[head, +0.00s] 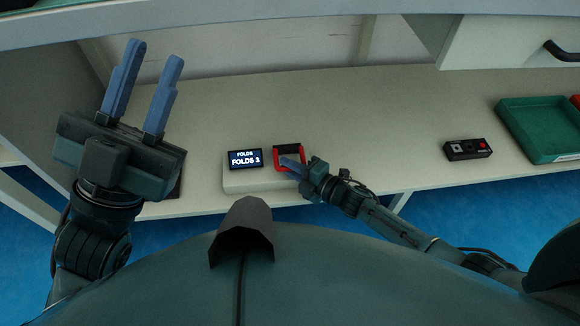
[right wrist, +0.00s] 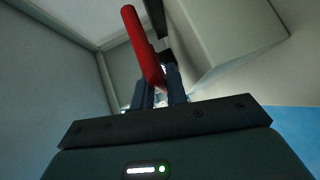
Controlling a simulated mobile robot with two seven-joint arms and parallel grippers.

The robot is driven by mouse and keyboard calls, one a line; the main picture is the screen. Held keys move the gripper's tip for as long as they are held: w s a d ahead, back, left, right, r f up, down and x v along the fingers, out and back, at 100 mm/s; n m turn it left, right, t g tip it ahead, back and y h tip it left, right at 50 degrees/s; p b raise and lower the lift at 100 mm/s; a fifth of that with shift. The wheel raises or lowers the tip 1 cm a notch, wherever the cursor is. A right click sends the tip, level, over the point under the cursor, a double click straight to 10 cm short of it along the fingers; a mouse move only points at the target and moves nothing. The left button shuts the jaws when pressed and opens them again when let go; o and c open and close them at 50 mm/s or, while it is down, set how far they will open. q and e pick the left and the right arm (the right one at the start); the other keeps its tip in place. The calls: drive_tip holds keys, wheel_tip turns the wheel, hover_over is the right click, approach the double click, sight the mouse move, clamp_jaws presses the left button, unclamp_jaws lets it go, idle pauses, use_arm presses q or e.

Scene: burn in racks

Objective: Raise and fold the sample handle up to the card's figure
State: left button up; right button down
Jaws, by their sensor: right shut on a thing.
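The red sample handle (head: 276,158) stands at the right part of a pale base block (head: 262,180) on the bench. The small dark card display (head: 245,159) beside it reads "FOLDS 3". My right gripper (head: 288,163) is shut on the red handle. In the right wrist view the red handle (right wrist: 142,45) rises between and above the finger tips (right wrist: 160,85). How far the handle is folded I cannot tell. My left gripper (head: 146,85) is raised at the left, its two blue fingers apart and nothing between them.
A green tray (head: 530,150) stands farther right. A drawer with a dark handle (head: 510,40) is above it. The bench behind the base block is clear.

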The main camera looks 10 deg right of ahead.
use_arm(q)
drive_tip(key=shift+r, duration=0.1)
